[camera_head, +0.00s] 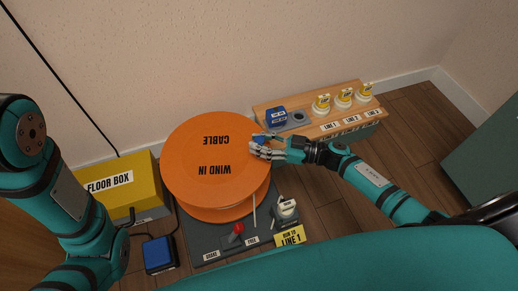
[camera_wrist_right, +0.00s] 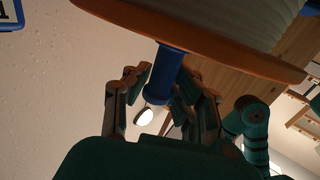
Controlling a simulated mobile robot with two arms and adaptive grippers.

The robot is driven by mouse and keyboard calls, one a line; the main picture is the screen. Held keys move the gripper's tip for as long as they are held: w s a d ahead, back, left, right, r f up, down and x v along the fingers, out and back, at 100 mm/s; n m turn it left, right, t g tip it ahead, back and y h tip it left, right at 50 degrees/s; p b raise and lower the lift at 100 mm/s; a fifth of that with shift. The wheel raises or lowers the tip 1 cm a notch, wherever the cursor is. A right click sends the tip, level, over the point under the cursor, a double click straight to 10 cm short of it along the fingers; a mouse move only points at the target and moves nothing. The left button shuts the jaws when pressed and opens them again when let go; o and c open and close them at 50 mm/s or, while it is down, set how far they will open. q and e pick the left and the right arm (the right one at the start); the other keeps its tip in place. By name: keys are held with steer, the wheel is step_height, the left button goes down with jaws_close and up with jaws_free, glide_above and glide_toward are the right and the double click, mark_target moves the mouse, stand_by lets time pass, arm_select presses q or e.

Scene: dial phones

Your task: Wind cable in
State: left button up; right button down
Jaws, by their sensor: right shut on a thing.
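The orange cable drum (camera_head: 205,165) stands on a dark grey base (camera_head: 197,247). Its top carries the words CABLE and WIND IN, upside down in the head view. A blue crank handle (camera_head: 259,139) stands up near the right edge of its top. My right gripper (camera_head: 262,147) is shut on this handle. The right wrist view shows the blue handle (camera_wrist_right: 163,75) between the fingers, beside the orange drum rim (camera_wrist_right: 190,35) and pale cable or core. A red-knobbed lever (camera_head: 238,230) stands between the BRAKE and FREE labels; its setting is unclear. My left gripper is out of view.
A yellow floor box (camera_head: 110,187) stands left of the drum. A blue block (camera_head: 159,254) lies in front of it. A white plug (camera_head: 286,208) sits near the yellow LINE 1 sign (camera_head: 290,237). A wooden line box (camera_head: 310,105) with several sockets stands behind, along the wall.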

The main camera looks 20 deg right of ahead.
mark_target(251, 130)
steer(key=shift+w+d+n+g+y, duration=0.25)
steer(key=shift+w+g, duration=0.1)
steer(key=shift+w, duration=0.15)
steer(key=shift+w+d+n+g+y, duration=0.15)
steer(key=shift+w+d+n+g, duration=0.1)
steer(key=shift+w+g, duration=0.15)
steer(key=shift+w, duration=0.4)
steer(key=w, duration=0.3)
steer(key=shift+w+a, duration=0.1)
steer(key=shift+w, duration=0.25)
steer(key=shift+w+a, duration=0.15)
steer(key=shift+w, duration=0.45)
steer(key=shift+w+a, duration=0.15)
steer(key=shift+w, duration=0.4)
steer(key=c, duration=1.3)
jaws_free()
steer(key=shift+d, duration=0.1)
steer(key=shift+o, duration=0.7)
steer(key=shift+s, duration=0.1)
